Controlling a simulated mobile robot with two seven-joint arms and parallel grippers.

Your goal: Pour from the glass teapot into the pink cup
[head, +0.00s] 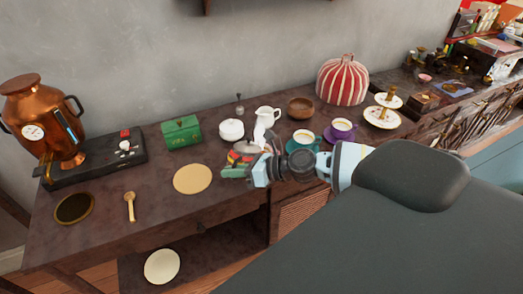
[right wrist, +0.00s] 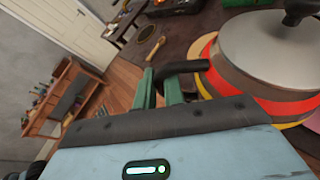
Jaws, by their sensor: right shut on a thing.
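I see no plainly clear glass teapot. A pot with red, yellow and brown bands and a grey lid stands upright by my right gripper (head: 234,172), partly hidden in the head view (head: 247,148). It fills the upper right of the right wrist view (right wrist: 262,62). My right gripper's green fingers (right wrist: 160,88) are shut on its dark handle (right wrist: 183,67). A pinkish-purple cup (head: 342,127) sits on a purple saucer to the right, behind my right forearm, with pale contents. My left gripper is not in view.
Near the pot are a teal cup (head: 303,138), a white jug (head: 266,116), a lidded white bowl (head: 231,130) and a wooden bowl (head: 300,107). A green box (head: 181,131) and a tan round mat (head: 193,179) lie left. A striped cover (head: 342,80) stands behind.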

